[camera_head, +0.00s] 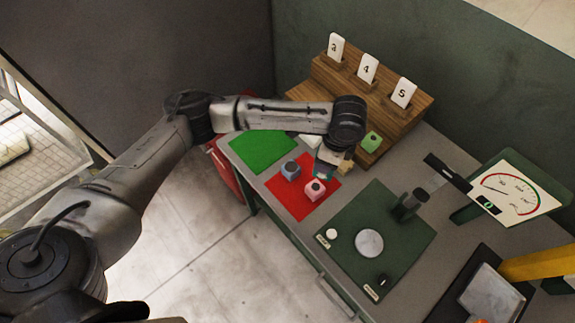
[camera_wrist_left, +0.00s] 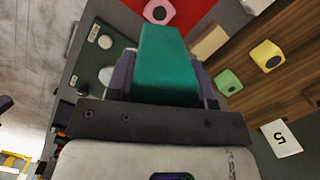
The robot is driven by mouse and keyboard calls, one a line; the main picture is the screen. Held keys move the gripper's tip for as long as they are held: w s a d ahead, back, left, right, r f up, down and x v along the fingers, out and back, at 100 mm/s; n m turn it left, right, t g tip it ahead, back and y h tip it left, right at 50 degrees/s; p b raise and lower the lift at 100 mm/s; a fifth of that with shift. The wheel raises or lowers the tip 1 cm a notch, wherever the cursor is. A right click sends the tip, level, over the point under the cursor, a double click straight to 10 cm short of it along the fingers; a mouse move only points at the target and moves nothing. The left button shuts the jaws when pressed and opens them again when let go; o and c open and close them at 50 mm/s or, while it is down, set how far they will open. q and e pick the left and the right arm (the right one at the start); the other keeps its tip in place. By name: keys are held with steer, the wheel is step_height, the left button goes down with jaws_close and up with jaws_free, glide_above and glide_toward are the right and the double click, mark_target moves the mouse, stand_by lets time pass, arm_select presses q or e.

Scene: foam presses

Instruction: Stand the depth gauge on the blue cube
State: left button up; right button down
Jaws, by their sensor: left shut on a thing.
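My left gripper (camera_wrist_left: 165,85) is shut on a teal block-like piece (camera_wrist_left: 163,62), with a finger on each side. I take this piece to be the depth gauge, though its shape is only partly seen. In the head view the left gripper (camera_head: 331,160) hangs just beyond the red mat, and a little teal shows under it. The blue cube (camera_head: 291,169) sits on the red mat (camera_head: 292,205), left of the gripper and apart from it. The blue cube is not seen in the left wrist view.
A pink cube (camera_head: 315,189) stands beside the blue cube. A green cube (camera_head: 372,141) is by the wooden rack (camera_head: 350,89) with numbered cards; a yellow cube (camera_wrist_left: 266,55) shows in the wrist view. A bright green mat (camera_head: 262,149) looks clear. A dial board (camera_head: 508,192) stands right.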

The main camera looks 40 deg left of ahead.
arm_select(q)
steer(key=m, duration=0.5)
steer(key=shift+w+t, duration=0.1)
steer(key=shift+t, duration=0.3)
steer(key=shift+a+f+m, duration=0.1)
steer(key=shift+a+m, duration=0.2)
steer(key=shift+a+f, duration=5.4)
steer(key=shift+a, duration=0.2)
steer(key=o, duration=1)
steer(key=shift+f, duration=0.1)
step_height(320, 180, up, 12)
steer(key=d, duration=0.2)
